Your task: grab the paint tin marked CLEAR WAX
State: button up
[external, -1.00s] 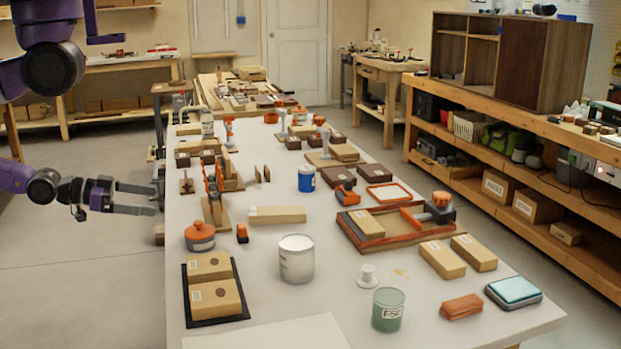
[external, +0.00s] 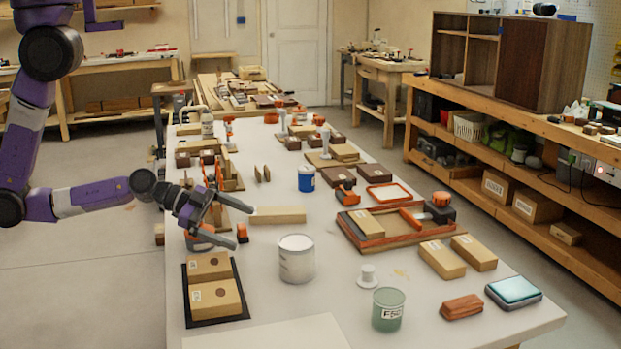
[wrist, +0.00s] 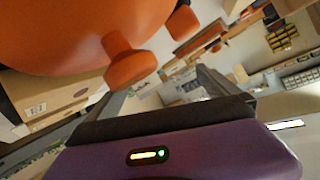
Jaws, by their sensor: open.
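A large pale grey-white tin (external: 296,262) stands upright on the bench near its front middle. A smaller blue tin (external: 306,180) with a white top stands farther back. No CLEAR WAX lettering is readable on either tin. My gripper (external: 244,228) is open and empty, over the bench's left edge, left of the pale tin and apart from it. It hides much of the orange-lidded pot (external: 199,240). In the wrist view, a large orange rounded thing (wrist: 75,35) fills the upper left, close to my open fingers (wrist: 165,95).
Two cardboard boxes on a black tray (external: 213,285) lie at the front left. A wooden block (external: 278,215) lies behind the pale tin. A green jar (external: 388,312) and a white spool (external: 367,277) stand to its right. An orange-edged tray (external: 375,232) is behind.

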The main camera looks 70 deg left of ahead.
aim_at(291, 239)
jog(key=w+d+r+g+h, duration=0.1)
jog(key=w+d, duration=0.1)
jog(key=w+d+r+m+g+h+p, duration=0.1)
jog(key=w+d+h, duration=0.1)
jog(key=w, duration=0.1)
jog(key=w+d+r+g+h+p, duration=0.1)
jog(key=w+d+g+h, duration=0.1)
jog(key=w+d, duration=0.1)
jog(key=shift+w+m, duration=0.15)
jog(key=shift+m, duration=0.25)
jog(key=shift+s+d+p+x, duration=0.15)
jog(key=shift+p+x, duration=0.2)
jog(key=shift+x, duration=0.95)
jog(key=shift+s+p+x, duration=0.1)
jog(key=shift+p+x, duration=0.2)
jog(key=shift+x, duration=1)
jog(key=shift+s+d+p+x, duration=0.15)
jog(key=shift+p+x, duration=0.2)
jog(key=shift+x, duration=0.95)
jog(key=shift+f, duration=0.1)
jog(key=shift+c, duration=0.5)
jog(key=c, duration=1.8)
jog(key=shift+c, duration=0.4)
